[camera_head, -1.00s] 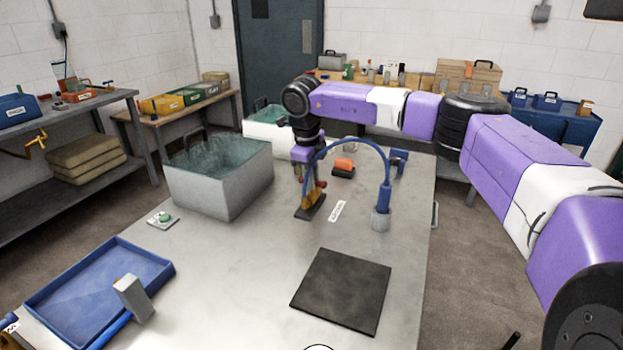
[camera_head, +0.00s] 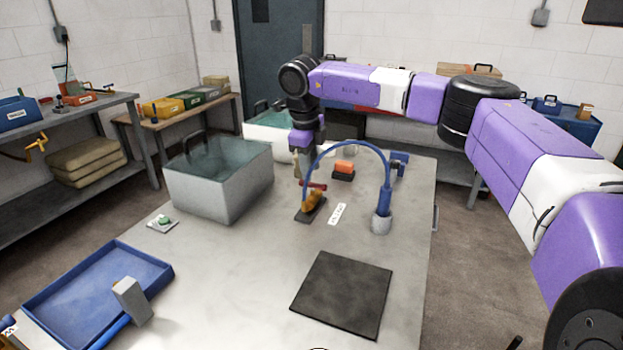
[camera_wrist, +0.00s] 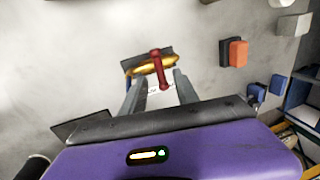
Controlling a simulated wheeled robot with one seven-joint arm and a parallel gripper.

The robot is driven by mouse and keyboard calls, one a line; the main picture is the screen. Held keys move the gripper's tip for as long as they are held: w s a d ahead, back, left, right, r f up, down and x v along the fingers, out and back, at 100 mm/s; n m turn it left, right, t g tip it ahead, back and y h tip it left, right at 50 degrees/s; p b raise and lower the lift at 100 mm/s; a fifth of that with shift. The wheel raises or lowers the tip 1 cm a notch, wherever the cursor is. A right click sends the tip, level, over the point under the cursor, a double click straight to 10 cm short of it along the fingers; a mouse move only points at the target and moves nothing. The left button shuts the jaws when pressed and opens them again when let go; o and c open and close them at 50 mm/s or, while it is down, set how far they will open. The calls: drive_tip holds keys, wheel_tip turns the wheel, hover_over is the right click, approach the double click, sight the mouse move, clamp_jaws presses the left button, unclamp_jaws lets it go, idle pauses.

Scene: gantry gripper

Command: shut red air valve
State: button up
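The air valve has a brass body (camera_head: 312,202) on a dark base plate, on the metal table behind the black mat. Its red handle (camera_head: 314,184) sits on top. In the wrist view the red handle (camera_wrist: 159,68) lies crosswise over the brass body (camera_wrist: 141,70). A blue hose (camera_head: 350,146) arches from the valve area to a blue fitting on the right. My gripper (camera_head: 298,172) is above and just behind the valve. In the wrist view my gripper (camera_wrist: 156,92) has its two fingers apart with nothing between them, and the handle shows beyond the tips.
A grey bin (camera_head: 225,190) stands left of the valve. An orange-and-black block (camera_head: 343,170) is close by on the right. A blue tray (camera_head: 100,285) and a black mat (camera_head: 342,292) lie nearer. A white label (camera_head: 337,214) lies beside the valve. The table centre is clear.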

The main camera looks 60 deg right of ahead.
drive_tip(key=shift+a+r, duration=0.15)
drive_tip(key=shift+r, duration=0.55)
drive_tip(key=shift+a+r, duration=0.1)
drive_tip(key=shift+r, duration=0.6)
